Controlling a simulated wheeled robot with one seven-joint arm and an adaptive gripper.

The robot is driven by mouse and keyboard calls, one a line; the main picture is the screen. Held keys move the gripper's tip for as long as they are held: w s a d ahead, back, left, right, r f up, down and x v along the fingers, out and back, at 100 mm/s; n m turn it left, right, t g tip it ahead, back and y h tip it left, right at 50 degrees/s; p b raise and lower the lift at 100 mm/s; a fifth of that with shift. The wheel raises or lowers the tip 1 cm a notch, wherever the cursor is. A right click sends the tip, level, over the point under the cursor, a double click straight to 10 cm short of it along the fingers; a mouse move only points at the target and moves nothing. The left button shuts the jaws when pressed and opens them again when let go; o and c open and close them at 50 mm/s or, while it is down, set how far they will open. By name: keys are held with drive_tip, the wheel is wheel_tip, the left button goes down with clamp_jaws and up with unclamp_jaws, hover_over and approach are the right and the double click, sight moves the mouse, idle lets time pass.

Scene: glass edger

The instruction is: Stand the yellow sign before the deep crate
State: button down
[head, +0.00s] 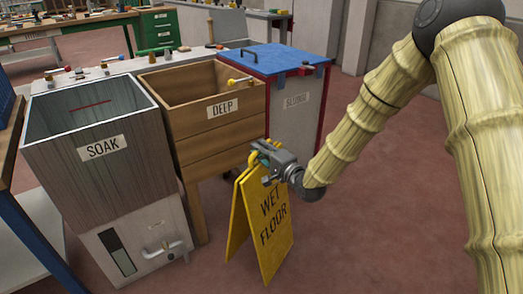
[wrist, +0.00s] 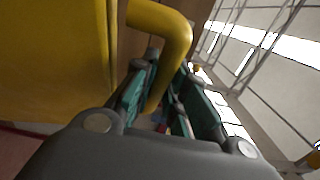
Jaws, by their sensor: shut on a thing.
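The yellow sign (head: 268,222) reads "WET FLOOR" and is an A-frame with its two panels spread. It is upright, slightly tilted, in front of the right part of the wooden deep crate (head: 213,135), which is labelled "DEEP". My gripper (head: 268,158) is shut on the handle at the sign's top. In the wrist view the yellow handle loop (wrist: 172,50) passes between my fingers (wrist: 163,95), and the sign's panel (wrist: 55,60) fills the left. I cannot tell whether the sign's feet touch the floor.
The grey soak crate (head: 95,150) stands left of the deep crate. A grey bin with a blue lid (head: 272,58), labelled "SLUDGE", stands to the right behind the sign. A white cabinet with a tap (head: 142,245) is at lower left. Red floor (head: 365,220) is clear at right.

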sight(264, 170)
drive_tip(key=shift+f+b, duration=2.65)
drive_tip(key=shift+f, duration=1.1)
drive_tip(key=c, duration=1.4)
unclamp_jaws()
drive_tip(key=shift+o, duration=0.3)
drive_tip(key=shift+f, duration=0.1)
drive_tip(key=shift+s, duration=0.1)
